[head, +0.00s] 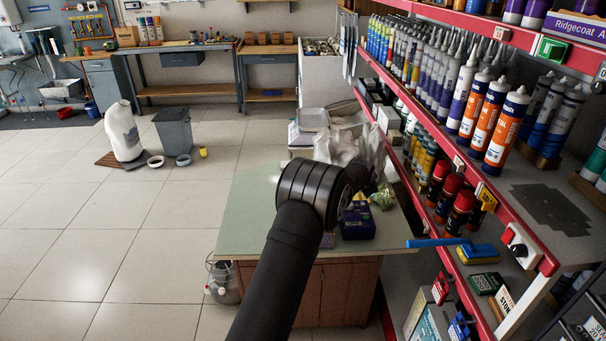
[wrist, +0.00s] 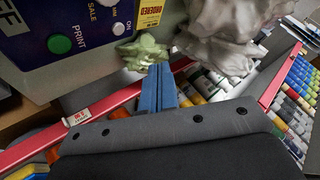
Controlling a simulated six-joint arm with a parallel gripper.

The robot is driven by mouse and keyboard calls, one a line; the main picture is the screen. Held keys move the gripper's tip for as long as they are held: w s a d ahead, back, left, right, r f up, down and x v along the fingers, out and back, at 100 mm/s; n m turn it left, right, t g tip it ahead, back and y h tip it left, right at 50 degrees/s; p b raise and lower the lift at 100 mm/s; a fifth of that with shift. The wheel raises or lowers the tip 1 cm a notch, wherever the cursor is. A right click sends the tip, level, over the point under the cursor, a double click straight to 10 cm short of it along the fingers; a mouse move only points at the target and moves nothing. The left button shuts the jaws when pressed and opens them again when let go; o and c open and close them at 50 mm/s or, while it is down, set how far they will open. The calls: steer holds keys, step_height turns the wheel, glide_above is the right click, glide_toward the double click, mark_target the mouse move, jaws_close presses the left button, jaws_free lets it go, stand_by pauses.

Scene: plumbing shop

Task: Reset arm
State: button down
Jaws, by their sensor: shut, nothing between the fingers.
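My gripper (wrist: 158,90) shows in the wrist view as two blue fingers pressed together, shut and empty. The fingertips point at a crumpled pale green item (wrist: 143,52); I cannot tell whether they touch it. In the head view my black arm reaches from the bottom edge over the green-topped counter (head: 262,215), and its thick ringed joint hides the gripper there.
A dark blue device (head: 358,221) stands on the counter; its panel with a green print button (wrist: 60,44) fills the wrist view's upper left. White crumpled bags (wrist: 222,40) lie close by. Red-edged shelves (head: 415,112) with cartridges and cans border the right.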

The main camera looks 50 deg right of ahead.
mark_target(362, 206)
step_height(362, 206, down, 7)
steer(key=shift+r, duration=0.1)
stand_by(0.3)
steer(key=shift+r, duration=4.75)
steer(key=w+a+r+n, duration=0.2)
steer(key=w+a+r, duration=0.2)
steer(key=a+r, duration=0.2)
steer(key=w+a+r+n+y, duration=0.1)
steer(key=a+r, duration=0.3)
steer(key=a, duration=0.5)
steer(key=w+a+r+n+t+y, duration=0.1)
steer(key=a+r, duration=0.4)
steer(key=a, duration=0.5)
steer(key=w+a+r+n, duration=0.3)
steer(key=w+a+r, duration=0.1)
steer(key=a, duration=0.6)
steer(key=shift+r+n+t+y, duration=0.2)
steer(key=shift+n+t+y, duration=0.1)
steer(key=shift+t+y, duration=0.1)
